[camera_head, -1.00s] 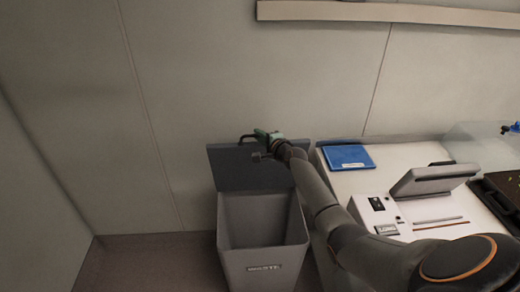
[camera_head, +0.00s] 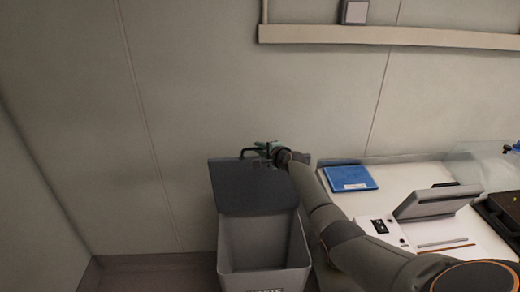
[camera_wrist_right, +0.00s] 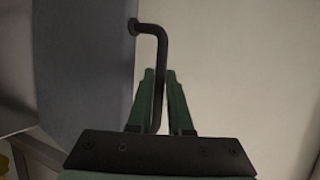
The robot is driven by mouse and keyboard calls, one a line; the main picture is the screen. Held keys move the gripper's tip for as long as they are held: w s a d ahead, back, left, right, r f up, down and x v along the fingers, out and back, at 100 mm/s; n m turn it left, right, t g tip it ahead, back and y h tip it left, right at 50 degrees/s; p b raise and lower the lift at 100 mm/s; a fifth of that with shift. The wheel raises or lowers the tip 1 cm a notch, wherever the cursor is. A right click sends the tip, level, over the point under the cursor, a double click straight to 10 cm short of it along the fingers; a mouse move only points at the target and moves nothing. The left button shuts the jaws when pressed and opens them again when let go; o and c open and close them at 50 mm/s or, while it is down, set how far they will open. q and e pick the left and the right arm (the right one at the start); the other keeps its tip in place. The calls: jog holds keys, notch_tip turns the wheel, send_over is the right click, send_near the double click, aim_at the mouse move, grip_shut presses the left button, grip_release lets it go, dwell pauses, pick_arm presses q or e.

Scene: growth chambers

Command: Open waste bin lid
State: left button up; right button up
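The grey waste bin (camera_head: 231,243) stands against the wall, its top open and its inside showing. Its dark grey lid (camera_head: 245,188) is raised at the back edge, standing nearly upright. My right gripper (camera_head: 264,149) is at the lid's upper right edge, by the thin dark handle (camera_head: 247,152). In the right wrist view, the green fingers (camera_wrist_right: 160,73) lie close on both sides of the bent handle rod (camera_wrist_right: 163,50), and the lid (camera_wrist_right: 85,60) is at left. The bin's lower front is cut off by the picture edge. My left gripper is not in view.
A white bench (camera_head: 352,206) stands right of the bin, with a blue folder (camera_head: 348,178) and a grey device (camera_head: 437,203). My right arm reaches across the bench's front. A beam (camera_head: 390,36) runs along the wall above. Floor left of the bin is clear.

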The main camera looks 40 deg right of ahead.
jog(key=o, duration=0.4)
jog(key=p+v, duration=0.4)
jog(key=v, duration=0.8)
jog(key=shift+s, duration=0.3)
dwell(0.4)
